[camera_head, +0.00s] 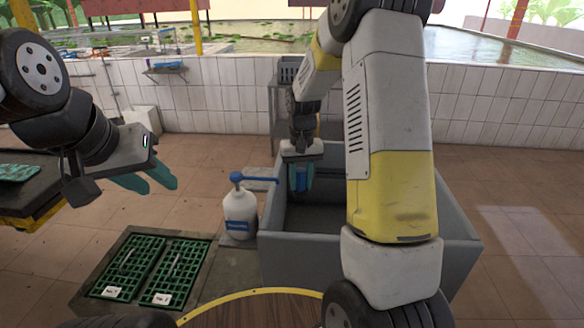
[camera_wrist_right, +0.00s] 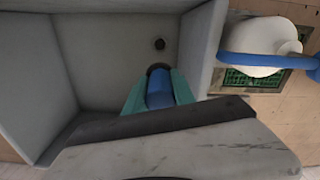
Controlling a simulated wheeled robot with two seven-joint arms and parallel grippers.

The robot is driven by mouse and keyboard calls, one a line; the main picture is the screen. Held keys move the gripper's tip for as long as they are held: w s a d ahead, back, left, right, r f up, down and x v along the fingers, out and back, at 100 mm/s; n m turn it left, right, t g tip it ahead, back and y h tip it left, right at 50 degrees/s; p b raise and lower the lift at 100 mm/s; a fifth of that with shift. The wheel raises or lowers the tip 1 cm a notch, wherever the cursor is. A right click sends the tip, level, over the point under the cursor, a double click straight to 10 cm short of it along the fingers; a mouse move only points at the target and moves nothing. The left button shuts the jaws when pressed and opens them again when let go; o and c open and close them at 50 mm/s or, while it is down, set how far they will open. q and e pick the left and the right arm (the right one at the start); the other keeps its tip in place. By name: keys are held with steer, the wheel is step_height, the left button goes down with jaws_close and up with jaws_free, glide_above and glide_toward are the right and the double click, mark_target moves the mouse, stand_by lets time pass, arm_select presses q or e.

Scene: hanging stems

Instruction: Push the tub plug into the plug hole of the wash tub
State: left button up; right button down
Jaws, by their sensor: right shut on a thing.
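The grey wash tub (camera_head: 450,236) stands on the floor at centre right, partly hidden by my right arm. My right gripper (camera_head: 303,188) is inside it, pointing down. Its teal fingers are shut on the blue tub plug (camera_head: 301,180). In the right wrist view the plug (camera_wrist_right: 159,90) is a blue cylinder between the fingers, with a dark round end beyond it. The small dark plug hole (camera_wrist_right: 159,44) is in the tub floor, a little above the plug in that picture and apart from it. My left gripper (camera_head: 160,187) is open and empty, left of the tub.
A white pump bottle (camera_head: 240,214) with a blue top stands against the tub's left side. Green grates (camera_head: 145,268) lie in the floor at front left. A dark table (camera_head: 25,190) is at far left. The tub's walls surround my right gripper.

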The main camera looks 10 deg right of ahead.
steer(key=shift+f, duration=17.15)
steer(key=shift+f, duration=0.15)
steer(key=shift+f, duration=1.4)
steer(key=shift+f, duration=0.3)
steer(key=c, duration=1)
jaws_free()
steer(key=shift+o, duration=0.2)
steer(key=shift+r, duration=0.15)
